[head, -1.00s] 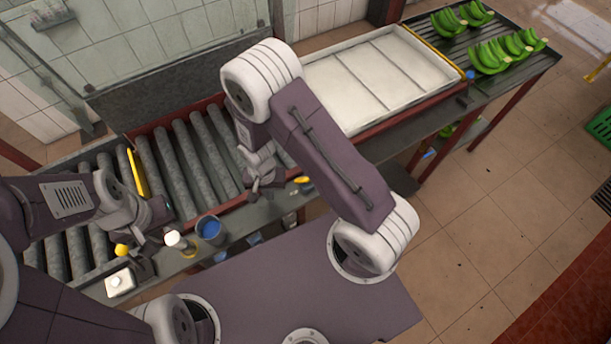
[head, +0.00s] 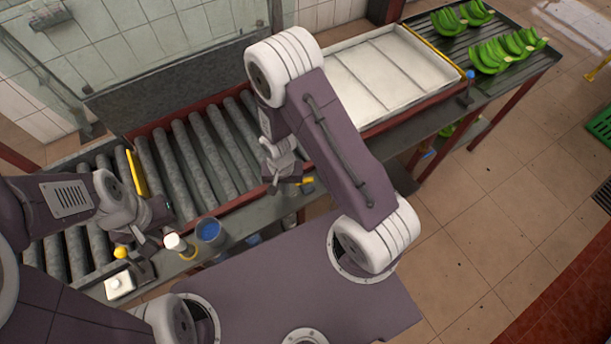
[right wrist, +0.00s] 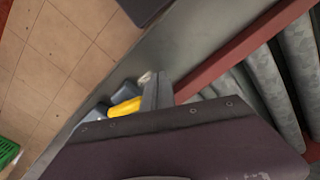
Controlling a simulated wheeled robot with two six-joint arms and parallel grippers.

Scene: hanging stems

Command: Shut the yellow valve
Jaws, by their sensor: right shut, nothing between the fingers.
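The yellow valve handle (head: 307,181) shows as a small yellow bar at the front edge of the conveyor frame, just right of my right gripper (head: 282,187). In the right wrist view the yellow handle (right wrist: 124,107) lies beside the shut fingers (right wrist: 158,90), on their left, partly hidden by the gripper body. I cannot tell whether they touch. The valve body is mostly hidden. My right gripper is shut and empty. My left gripper (head: 158,232) hangs over the front ledge near a white-capped bottle (head: 173,242); its fingers are too small to read.
Rollers (head: 190,160) lie behind. A white tray (head: 390,75) and green bananas (head: 490,57) are at the right. A blue knob (head: 470,75) stands between them.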

